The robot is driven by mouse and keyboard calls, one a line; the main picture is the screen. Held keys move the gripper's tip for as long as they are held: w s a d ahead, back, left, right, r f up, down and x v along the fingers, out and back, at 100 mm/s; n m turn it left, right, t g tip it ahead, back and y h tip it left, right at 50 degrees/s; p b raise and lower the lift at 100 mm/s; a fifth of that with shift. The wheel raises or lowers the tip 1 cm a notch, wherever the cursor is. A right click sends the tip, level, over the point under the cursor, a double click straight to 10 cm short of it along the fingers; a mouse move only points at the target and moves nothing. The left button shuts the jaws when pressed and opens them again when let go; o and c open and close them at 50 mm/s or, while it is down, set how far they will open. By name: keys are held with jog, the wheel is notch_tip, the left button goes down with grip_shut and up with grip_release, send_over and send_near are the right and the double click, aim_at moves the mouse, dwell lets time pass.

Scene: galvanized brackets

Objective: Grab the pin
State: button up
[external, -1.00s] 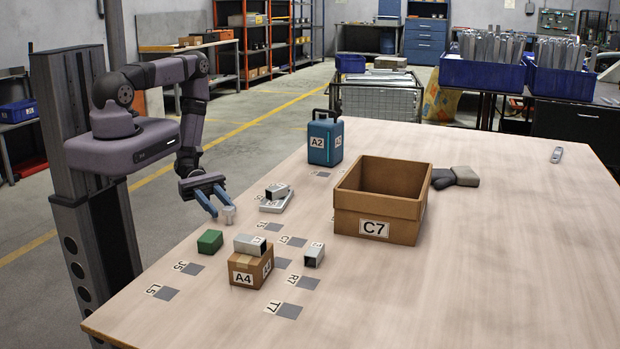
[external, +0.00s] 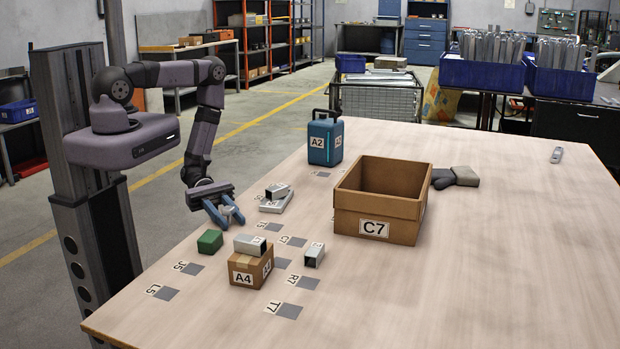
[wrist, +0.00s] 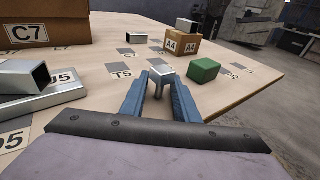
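The pin (external: 228,211) is small and light grey, with a wide head and a thinner shank, near the table's left edge. In the wrist view the pin (wrist: 160,76) shows between the fingertips, its shank pointing toward my gripper's palm. My gripper (external: 226,215) is low over the table with its blue fingers on either side of the pin. In the wrist view my gripper (wrist: 159,84) looks open, with gaps beside the shank. Whether a fingertip touches the head cannot be told.
A green block (external: 210,241) and a carton A4 (external: 243,271) with a metal tube (external: 250,244) on top are close by. Metal brackets (external: 278,199) lie to the right. The open box C7 (external: 376,229) and a blue case (external: 325,140) stand further off.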

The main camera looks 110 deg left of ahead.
aim_at(228, 208)
jog(key=c, duration=0.5)
jog(key=shift+o, duration=0.2)
notch_tip(228, 208, up, 10)
jog(key=p, duration=0.8)
jog(key=shift+d, duration=0.1)
